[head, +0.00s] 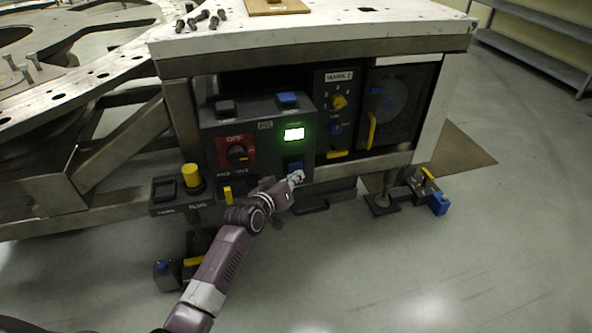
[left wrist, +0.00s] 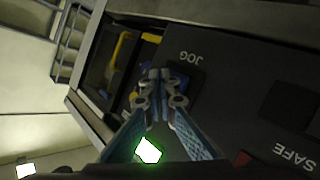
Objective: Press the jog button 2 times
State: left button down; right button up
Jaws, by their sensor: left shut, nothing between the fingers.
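The jog button (head: 294,165) is a small blue button low on the front of a dark control box, below a lit green display. In the left wrist view the closed fingertips (left wrist: 160,75) cover part of the button. I cannot tell whether they touch it. My right gripper is in neither view.
The control box (head: 211,126) also carries a red OFF switch panel (head: 222,153) and a blue button on top (head: 288,99). A yellow button (head: 191,175) stands at left.

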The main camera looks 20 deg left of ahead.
pick_arm(q)
jog(key=shift+w+a+b, duration=0.3)
jog(key=shift+w+a, duration=0.05)
jog(key=shift+w, duration=0.15)
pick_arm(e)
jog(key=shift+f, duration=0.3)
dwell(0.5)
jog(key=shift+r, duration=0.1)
pick_arm(q)
jog(key=shift+s+d+p, duration=0.6)
jog(key=shift+s+p, duration=0.3)
jog(key=shift+p, duration=0.05)
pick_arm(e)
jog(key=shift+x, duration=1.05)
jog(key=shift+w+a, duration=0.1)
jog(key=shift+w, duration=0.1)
pick_arm(q)
jog(key=shift+s+d+p, duration=0.7)
jog(key=shift+s+p, duration=0.3)
jog(key=shift+s, duration=0.05)
jog(key=shift+s+d+p, duration=0.7)
jog(key=shift+s+p, duration=0.25)
jog(key=shift+s, duration=0.05)
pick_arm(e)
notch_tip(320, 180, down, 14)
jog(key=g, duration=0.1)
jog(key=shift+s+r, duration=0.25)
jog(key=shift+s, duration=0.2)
